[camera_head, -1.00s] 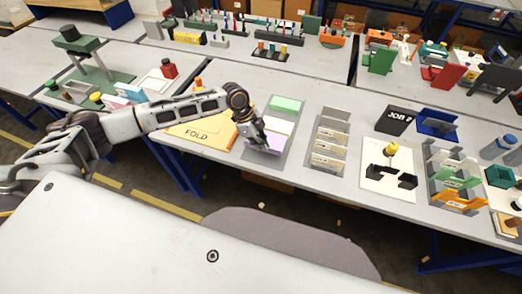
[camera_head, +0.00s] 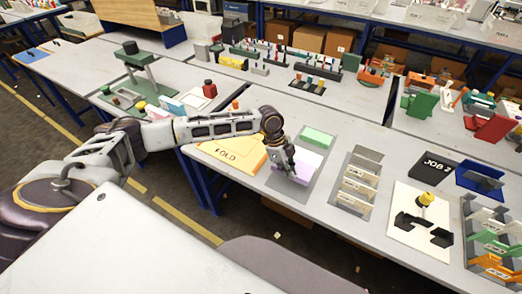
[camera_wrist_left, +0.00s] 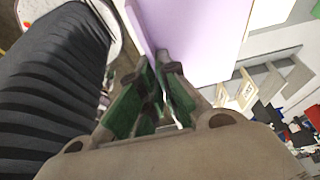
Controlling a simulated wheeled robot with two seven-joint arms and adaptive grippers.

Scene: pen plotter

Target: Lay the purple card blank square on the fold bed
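The purple card blank (camera_head: 309,163) is over the grey card tray, covering most of the place where a white card showed. It fills the upper middle of the left wrist view (camera_wrist_left: 200,35). My left gripper (camera_head: 292,172) is at its near left edge. In the left wrist view my green-padded fingers (camera_wrist_left: 160,70) are close together with the card's edge between their tips. The fold bed (camera_head: 232,153), a yellow-orange board marked FOLD, lies left of the tray. My right gripper is not in view.
A green card (camera_head: 318,137) lies at the tray's far end. A rack of upright cards (camera_head: 358,185) stands right of the tray. An orange-topped object (camera_head: 236,105) stands behind the fold bed. The fold bed's upper surface looks clear.

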